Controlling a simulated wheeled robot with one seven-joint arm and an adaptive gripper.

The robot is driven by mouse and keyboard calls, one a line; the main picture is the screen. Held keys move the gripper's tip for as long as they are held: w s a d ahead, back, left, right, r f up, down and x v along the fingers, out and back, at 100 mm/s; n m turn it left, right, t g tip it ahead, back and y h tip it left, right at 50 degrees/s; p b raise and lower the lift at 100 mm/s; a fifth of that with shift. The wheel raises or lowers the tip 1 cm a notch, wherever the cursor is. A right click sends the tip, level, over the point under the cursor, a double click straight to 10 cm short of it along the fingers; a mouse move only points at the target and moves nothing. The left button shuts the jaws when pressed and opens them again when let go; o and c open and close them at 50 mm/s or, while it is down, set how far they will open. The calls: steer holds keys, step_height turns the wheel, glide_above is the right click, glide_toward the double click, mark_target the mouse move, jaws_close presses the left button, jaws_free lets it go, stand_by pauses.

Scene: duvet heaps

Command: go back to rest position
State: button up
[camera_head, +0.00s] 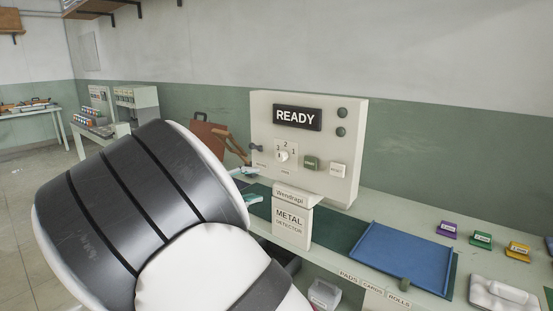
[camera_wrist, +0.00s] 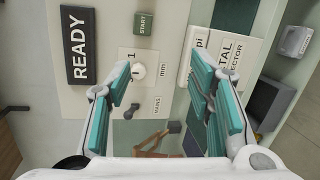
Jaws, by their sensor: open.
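My gripper (camera_wrist: 164,72) is open and empty in the wrist view, with its teal-padded fingers spread apart. In the head view, my large white and dark grey arm fills the lower left, and the teal fingertips (camera_head: 249,185) show just past it, by the left side of the metal detector (camera_head: 318,150). The detector is a pale panel with a READY display, a dial, a green START button and knobs. In the wrist view, the panel (camera_wrist: 100,20) appears turned sideways beyond the fingers. Most of the gripper is hidden behind my arm in the head view.
The detector stands on a long pale green bench (camera_head: 400,208) along the wall. A blue tray (camera_head: 398,257) lies right of it, with purple, green and yellow blocks (camera_head: 518,249) farther right. A brown case (camera_head: 207,138) is behind my arm. Open floor (camera_head: 22,215) lies at left.

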steer(key=s+d+r+m+g+y, duration=0.1)
steer(key=s+d+m+g, duration=0.2)
steer(key=d, duration=0.5)
steer(key=s+d+m+g+y, duration=0.1)
steer(key=s+d+g+y, duration=0.1)
steer(key=s+d, duration=0.4)
steer(key=s+d+r+m+g+y, duration=0.1)
steer(key=s+d+m+g, duration=0.2)
steer(key=d, duration=0.6)
steer(key=s+d+m+y, duration=0.1)
steer(key=s+y, duration=0.2)
steer(key=s, duration=1.1)
steer(key=s+d+m+t+y, duration=0.1)
steer(key=s+y, duration=0.3)
steer(key=s, duration=1)
steer(key=shift+d+f+m+p, duration=0.35)
steer(key=shift+d+m, duration=0.2)
steer(key=shift+m, duration=0.25)
